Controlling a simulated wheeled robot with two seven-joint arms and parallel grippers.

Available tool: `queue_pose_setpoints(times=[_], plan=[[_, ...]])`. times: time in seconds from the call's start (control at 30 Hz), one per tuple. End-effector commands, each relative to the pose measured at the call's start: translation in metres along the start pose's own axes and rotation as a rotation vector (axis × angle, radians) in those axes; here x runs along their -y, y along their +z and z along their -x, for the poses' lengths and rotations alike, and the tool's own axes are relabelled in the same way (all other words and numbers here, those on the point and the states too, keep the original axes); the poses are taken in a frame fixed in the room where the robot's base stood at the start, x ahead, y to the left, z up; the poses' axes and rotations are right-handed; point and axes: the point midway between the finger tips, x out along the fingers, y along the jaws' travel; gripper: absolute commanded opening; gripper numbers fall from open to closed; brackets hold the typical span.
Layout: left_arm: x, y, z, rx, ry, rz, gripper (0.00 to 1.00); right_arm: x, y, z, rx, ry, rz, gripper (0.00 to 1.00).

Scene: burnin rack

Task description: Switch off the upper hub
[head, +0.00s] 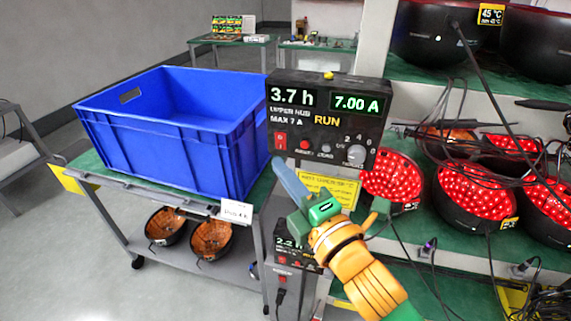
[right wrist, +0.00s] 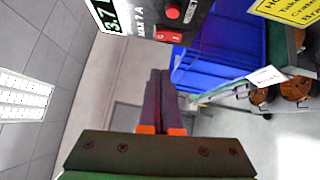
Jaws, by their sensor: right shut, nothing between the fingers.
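The upper hub (head: 318,134) is a black box whose display reads 3.7 h, 7.00 A and RUN. Its red rocker switch (head: 281,142) is at the lower left of the face, with a red round button (head: 304,145) to its right. My right gripper (head: 278,164) is shut and empty, its blue-grey fingers pointing up just below the switch. In the right wrist view the shut fingers (right wrist: 160,78) show below the hub's red switch (right wrist: 168,36); they look apart from it. My left gripper is not in view.
A blue crate (head: 150,150) stands on a cart left of the hub. A yellow notice (head: 328,188) hangs below the hub, and a lower hub (head: 290,245) is partly hidden behind my arm. Red-lit helmets (head: 465,200) and loose cables fill the rack at right.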

Motion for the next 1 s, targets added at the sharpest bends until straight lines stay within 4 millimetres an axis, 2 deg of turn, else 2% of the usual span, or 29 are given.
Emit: queue_pose_setpoints(times=[0.1, 0.3, 0.7, 0.77, 0.83, 0.9, 1.0], plan=[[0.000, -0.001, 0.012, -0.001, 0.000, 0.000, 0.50, -0.005, 0.004, -0.024, 0.002, -0.004, 0.000, 0.00], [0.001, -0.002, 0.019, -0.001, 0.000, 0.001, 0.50, -0.004, 0.024, -0.042, 0.002, -0.003, 0.002, 0.00], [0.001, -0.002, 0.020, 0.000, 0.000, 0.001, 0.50, -0.002, 0.029, -0.046, 0.001, -0.002, 0.000, 0.00], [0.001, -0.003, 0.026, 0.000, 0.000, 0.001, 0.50, -0.005, 0.031, -0.048, 0.002, -0.003, 0.002, 0.00], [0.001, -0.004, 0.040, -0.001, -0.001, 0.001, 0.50, -0.012, 0.037, -0.053, 0.003, -0.005, 0.004, 0.00], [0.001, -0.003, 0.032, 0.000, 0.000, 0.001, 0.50, -0.005, 0.036, -0.052, 0.003, -0.001, 0.000, 0.00], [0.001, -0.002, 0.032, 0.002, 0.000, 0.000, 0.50, -0.004, 0.036, -0.052, 0.002, -0.001, -0.001, 0.00]])
